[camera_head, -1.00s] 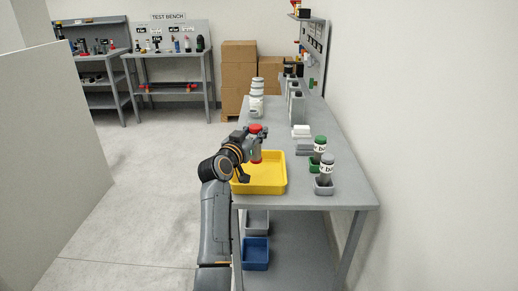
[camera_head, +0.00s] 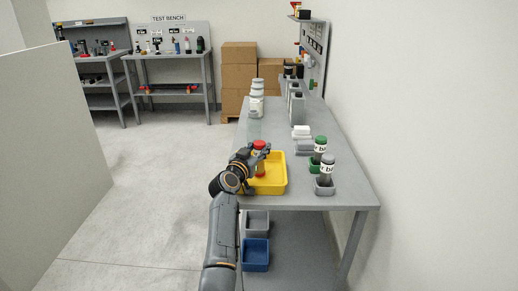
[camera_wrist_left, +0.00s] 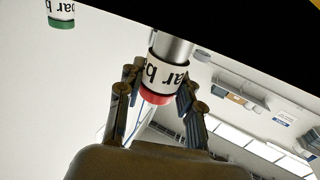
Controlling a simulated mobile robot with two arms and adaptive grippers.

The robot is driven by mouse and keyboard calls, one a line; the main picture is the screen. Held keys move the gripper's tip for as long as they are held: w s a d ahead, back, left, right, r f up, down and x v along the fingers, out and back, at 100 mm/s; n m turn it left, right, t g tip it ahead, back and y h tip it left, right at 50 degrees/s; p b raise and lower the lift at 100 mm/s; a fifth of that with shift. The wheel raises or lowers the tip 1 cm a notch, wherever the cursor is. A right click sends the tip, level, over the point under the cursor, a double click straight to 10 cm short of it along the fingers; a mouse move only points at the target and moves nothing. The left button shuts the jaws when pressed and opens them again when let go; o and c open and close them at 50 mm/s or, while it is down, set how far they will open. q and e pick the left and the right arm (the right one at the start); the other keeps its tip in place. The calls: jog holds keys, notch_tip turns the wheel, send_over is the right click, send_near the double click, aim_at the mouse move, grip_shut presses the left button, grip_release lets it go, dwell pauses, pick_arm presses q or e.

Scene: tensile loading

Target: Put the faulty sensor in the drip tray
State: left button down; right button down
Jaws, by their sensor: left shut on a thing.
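The sensor with the red cap (camera_head: 259,145) is upright in my left gripper (camera_head: 262,154), over the yellow drip tray (camera_head: 277,187). Its lower end is against the tray's inside in the picture; I cannot tell whether it touches the floor. In the left wrist view, the sensor's white label with black lettering (camera_wrist_left: 167,75) and its red band show between the two fingers of my left gripper (camera_wrist_left: 158,100), which are shut on it. My right gripper is not in view.
White stacked containers (camera_head: 257,100) and grey boxes stand farther back on the bench (camera_head: 345,195). Grey and blue bins (camera_head: 255,253) are on the shelf below.

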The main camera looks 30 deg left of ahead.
pick_arm(q)
jog(key=c, duration=0.9)
grip_release()
jog(key=shift+f, duration=0.15)
jog(key=shift+r+p, duration=0.45)
jog(key=s+d, duration=0.2)
jog(key=s, duration=1)
jog(key=shift+f+b, duration=0.2)
jog(key=shift+b, duration=0.15)
